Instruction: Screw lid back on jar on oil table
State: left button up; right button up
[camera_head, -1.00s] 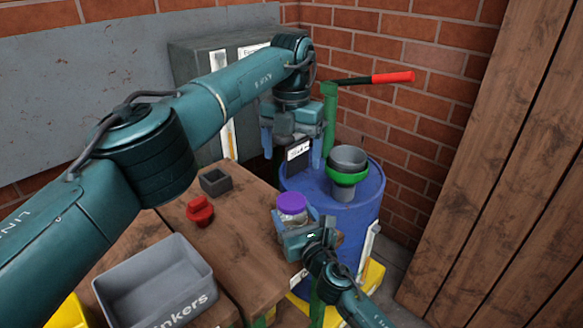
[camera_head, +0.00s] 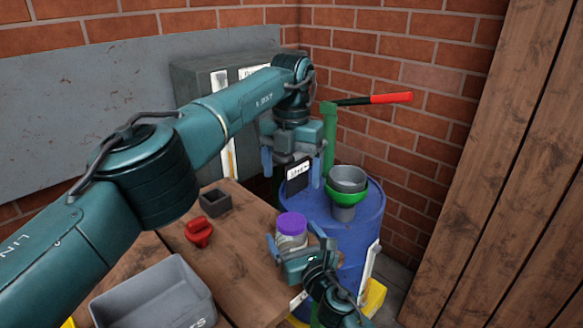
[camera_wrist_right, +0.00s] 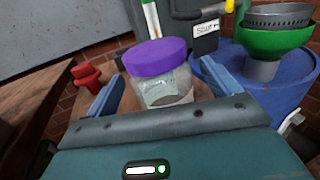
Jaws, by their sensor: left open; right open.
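A clear jar (camera_head: 291,241) with a purple lid (camera_head: 292,223) on top stands upright at the right edge of the wooden table. In the right wrist view the jar (camera_wrist_right: 166,88) sits between the spread fingers, with the lid (camera_wrist_right: 156,56) on its mouth; I cannot tell whether the lid is tight. My right gripper (camera_head: 298,238) is open around the jar's near side. My left gripper (camera_head: 292,172) is open and empty, above and behind the jar, pointing down near the blue drum.
A blue drum (camera_head: 360,225) carries a green funnel (camera_head: 346,192) and a pump with a red handle (camera_head: 391,98). A red object (camera_head: 199,232), a small dark box (camera_head: 215,203) and a grey bin (camera_head: 152,290) are on the wooden table (camera_head: 240,262). Brick walls stand behind.

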jog(key=v, duration=1.3)
jog(key=shift+p, duration=0.35)
